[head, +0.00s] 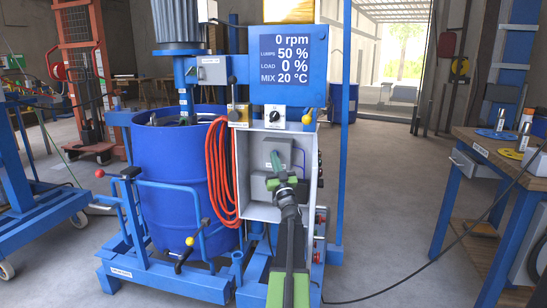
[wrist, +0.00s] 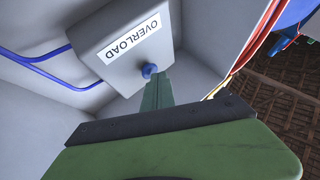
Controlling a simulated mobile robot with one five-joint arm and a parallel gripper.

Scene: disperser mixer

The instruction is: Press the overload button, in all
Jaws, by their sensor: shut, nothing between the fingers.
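The overload unit is a grey box with a white OVERLOAD label; it shows in the wrist view (wrist: 122,38) and inside the open cabinet (head: 262,212) in the head view (head: 280,147). The blue overload button (wrist: 149,70) sticks out of the box beside the label. My gripper is shut and empty, its green fingertips pointing at the button, in the wrist view (wrist: 156,84) and in the head view (head: 275,160). The tips are very close to the button; I cannot tell whether they touch. In the head view the button is hidden by my gripper.
The cabinet walls surround my gripper closely. A display (head: 289,76) above reads 0 rpm, lumps 50 %, load 0 %, mix 20 °C. An orange hose (head: 219,175) hangs at the left by a blue drum (head: 178,185).

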